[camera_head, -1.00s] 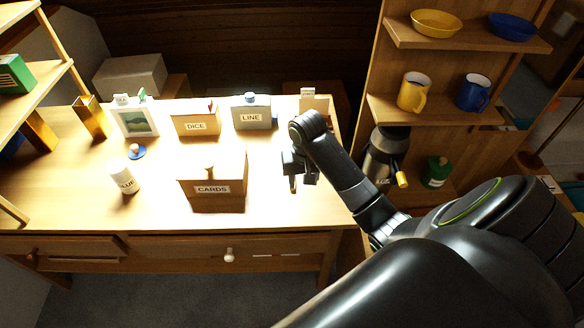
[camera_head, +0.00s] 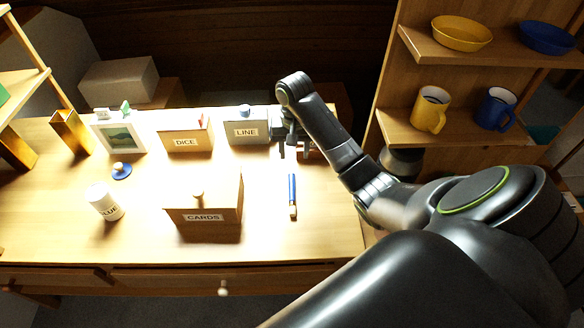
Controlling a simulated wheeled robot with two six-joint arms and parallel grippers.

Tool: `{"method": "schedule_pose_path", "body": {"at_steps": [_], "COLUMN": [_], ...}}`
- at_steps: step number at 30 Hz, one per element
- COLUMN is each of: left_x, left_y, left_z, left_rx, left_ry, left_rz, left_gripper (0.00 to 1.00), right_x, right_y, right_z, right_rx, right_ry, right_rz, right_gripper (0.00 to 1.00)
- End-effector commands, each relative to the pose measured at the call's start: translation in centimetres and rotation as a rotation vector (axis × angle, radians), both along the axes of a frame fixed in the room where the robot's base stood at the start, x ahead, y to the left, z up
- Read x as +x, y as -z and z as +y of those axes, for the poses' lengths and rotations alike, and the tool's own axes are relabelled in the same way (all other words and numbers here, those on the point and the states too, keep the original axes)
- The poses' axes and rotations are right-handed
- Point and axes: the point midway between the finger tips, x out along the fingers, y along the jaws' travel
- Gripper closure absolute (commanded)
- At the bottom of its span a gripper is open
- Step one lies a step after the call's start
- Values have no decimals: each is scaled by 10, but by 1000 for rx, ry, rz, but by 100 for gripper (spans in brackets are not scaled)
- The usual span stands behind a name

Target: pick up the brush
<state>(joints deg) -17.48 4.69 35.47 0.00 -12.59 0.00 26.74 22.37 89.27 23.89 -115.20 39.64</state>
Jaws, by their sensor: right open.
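The brush (camera_head: 293,194), a thin item with a blue handle and a pale lower end, lies on the wooden desk (camera_head: 330,232) to the right of the CARDS box. It points roughly front to back. My right gripper (camera_head: 291,153) is open and empty. My left gripper is not in view.
The CARDS box (camera_head: 212,205) stands left of the brush. The DICE box (camera_head: 187,136) and LINE box (camera_head: 246,131) stand behind. A shelf with a yellow mug (camera_head: 431,109) and blue mug (camera_head: 496,110) stands right.

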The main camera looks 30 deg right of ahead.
Motion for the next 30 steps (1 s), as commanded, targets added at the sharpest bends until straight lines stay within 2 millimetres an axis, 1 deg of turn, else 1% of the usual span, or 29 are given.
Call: {"method": "schedule_pose_path", "body": {"at_steps": [1, 5, 8, 15, 21, 25, 30], "left_x": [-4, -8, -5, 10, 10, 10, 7], "left_y": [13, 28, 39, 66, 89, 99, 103], "left_z": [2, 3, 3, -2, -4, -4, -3], "left_rx": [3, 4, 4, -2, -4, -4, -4], "left_ry": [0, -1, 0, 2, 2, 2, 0], "left_rz": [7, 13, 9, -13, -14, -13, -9], "left_gripper": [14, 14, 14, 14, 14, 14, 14], "right_x": [0, 0, 0, 0, 0, 0, 0], "right_y": [13, 28, 39, 67, 90, 100, 104], "right_z": [0, 0, 0, 0, 0, 1, 1], "right_rx": [0, 0, 0, -1, -1, -1, -1], "right_ry": [0, 0, 0, 0, -1, -1, -1], "right_rz": [0, 0, 0, -1, -1, -1, -1], "right_gripper": [54, 54, 54, 54, 54, 54, 54]}}
